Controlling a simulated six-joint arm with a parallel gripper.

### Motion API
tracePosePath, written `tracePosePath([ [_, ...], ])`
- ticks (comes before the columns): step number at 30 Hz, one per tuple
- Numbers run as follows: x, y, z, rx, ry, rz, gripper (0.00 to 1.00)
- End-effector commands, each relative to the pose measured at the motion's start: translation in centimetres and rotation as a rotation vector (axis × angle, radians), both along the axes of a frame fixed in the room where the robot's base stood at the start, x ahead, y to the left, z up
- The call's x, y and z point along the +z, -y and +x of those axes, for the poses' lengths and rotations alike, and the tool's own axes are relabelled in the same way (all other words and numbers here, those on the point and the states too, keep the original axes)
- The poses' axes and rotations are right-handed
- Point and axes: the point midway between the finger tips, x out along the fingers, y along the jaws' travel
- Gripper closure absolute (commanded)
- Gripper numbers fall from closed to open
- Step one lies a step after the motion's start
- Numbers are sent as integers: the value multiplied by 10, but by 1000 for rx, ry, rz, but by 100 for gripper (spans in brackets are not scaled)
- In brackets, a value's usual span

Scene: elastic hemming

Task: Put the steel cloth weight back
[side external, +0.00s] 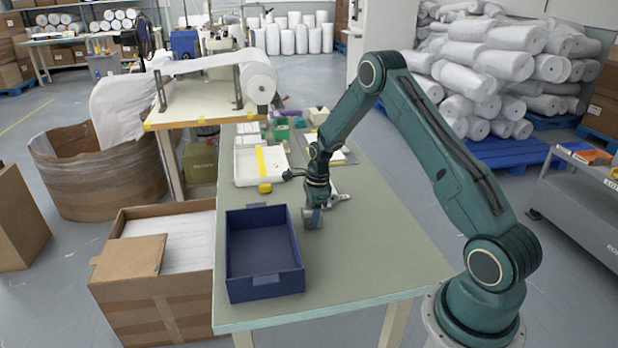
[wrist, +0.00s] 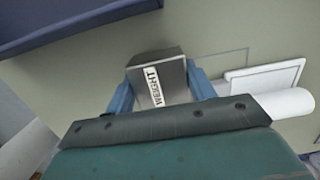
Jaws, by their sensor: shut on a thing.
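The steel cloth weight (wrist: 160,66) is a grey block with a white label reading WEIGHT. In the wrist view it sits between the two blue fingers of my gripper (wrist: 164,88), which is shut on it. In the side view my gripper (side external: 311,212) points down, low over the green table, just right of the blue bin. The weight is small there and hard to tell from the fingers. A thin dark outline (wrist: 222,56) is marked on the table right of the weight in the wrist view. I cannot tell whether the weight touches the table.
The open, empty blue bin (side external: 263,283) stands left of my gripper; its edge shows in the wrist view (wrist: 75,22). A white item (side external: 339,199) lies close on the right. A white tray (side external: 245,168) and yellow tape measure (side external: 265,188) lie behind. The front right tabletop is clear.

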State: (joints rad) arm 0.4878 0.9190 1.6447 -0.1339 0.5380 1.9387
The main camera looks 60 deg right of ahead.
Motion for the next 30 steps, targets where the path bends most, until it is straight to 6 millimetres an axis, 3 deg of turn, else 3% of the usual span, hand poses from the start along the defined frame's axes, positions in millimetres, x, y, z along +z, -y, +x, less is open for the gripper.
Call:
tracePosePath([
  [30, -6, 0, 1, 0, 2, -1, 88],
])
